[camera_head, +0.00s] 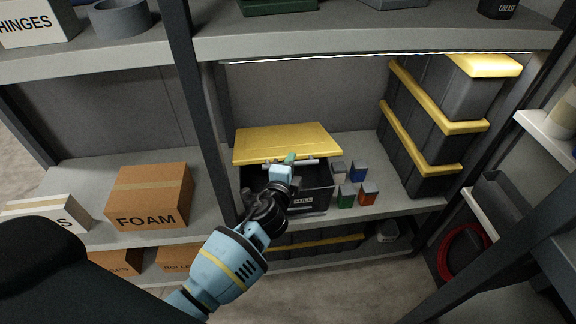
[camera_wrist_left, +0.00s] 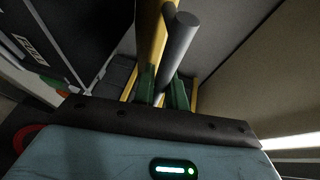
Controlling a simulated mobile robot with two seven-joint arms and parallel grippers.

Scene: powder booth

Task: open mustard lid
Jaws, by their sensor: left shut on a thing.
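The mustard lid (camera_head: 288,142) is a flat yellow panel on a dark grey box (camera_head: 318,197) on the middle shelf. A dark gap shows between the lid's front edge and the box, so the lid looks partly raised. A grey bar handle (camera_head: 308,162) runs along the lid's front edge. My left gripper (camera_head: 290,160) is shut on this handle. In the left wrist view, the green fingers (camera_wrist_left: 162,92) are on either side of the grey bar (camera_wrist_left: 178,45), with the yellow lid edge (camera_wrist_left: 149,35) beside it. My right gripper is not in view.
Dark bins with yellow lids (camera_head: 430,115) stand farther right. A dark post (camera_head: 200,110) is left of the box. A FOAM carton (camera_head: 150,195) sits left. The upper shelf (camera_head: 380,42) is overhead.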

